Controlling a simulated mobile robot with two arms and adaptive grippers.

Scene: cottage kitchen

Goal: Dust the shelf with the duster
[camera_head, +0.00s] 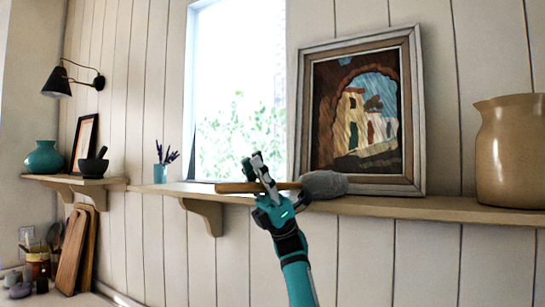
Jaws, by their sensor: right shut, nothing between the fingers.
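The duster has a brown wooden handle and a grey fluffy head (325,184). It lies level along the long wooden shelf (430,209), the head to the right, in front of the framed painting. My right gripper (256,163), teal and black, reaches up from below and crosses in front of the handle. Its fingers are shut and hold nothing; they hide part of the handle. I cannot tell whether they touch it. My left gripper is not in view.
The painting (362,110) leans on the wall, with a large tan jug (511,150) to its right. A teal cup with lavender (161,173) stands left. A side shelf (75,182) holds a teal vase (45,158) and a dark mortar (93,168).

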